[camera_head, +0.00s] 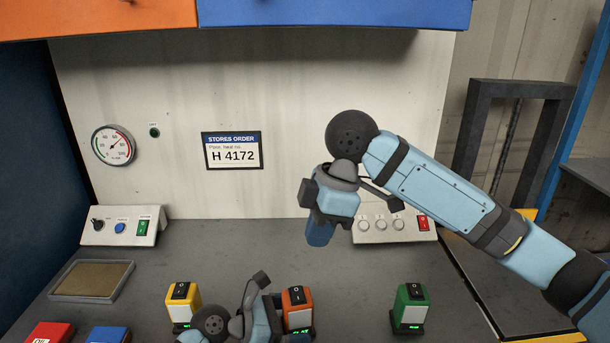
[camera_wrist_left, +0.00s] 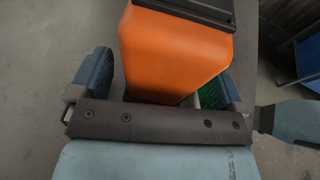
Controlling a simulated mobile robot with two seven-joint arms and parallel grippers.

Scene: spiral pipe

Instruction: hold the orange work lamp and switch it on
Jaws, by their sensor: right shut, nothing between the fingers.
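The orange work lamp (camera_head: 299,306) stands upright on the bench, with a white front, a black switch on top and a small green-lit strip at its base. My left gripper (camera_head: 274,310) is beside it, partly hiding its left side. In the left wrist view the lamp (camera_wrist_left: 178,55) sits between the two blue fingers of this gripper (camera_wrist_left: 165,88). Whether both fingers press on it, I cannot tell. My right gripper (camera_head: 320,235) is shut and empty, pointing down above the bench, higher than the lamp and slightly right of it.
A yellow lamp (camera_head: 182,303) stands left and a green lamp (camera_head: 410,308) right. Behind are a left switch box (camera_head: 124,226) and a right knob panel (camera_head: 395,228). A shallow tray (camera_head: 92,281) and red (camera_head: 50,333) and blue (camera_head: 109,335) boxes lie left. Bench between orange and green lamps is clear.

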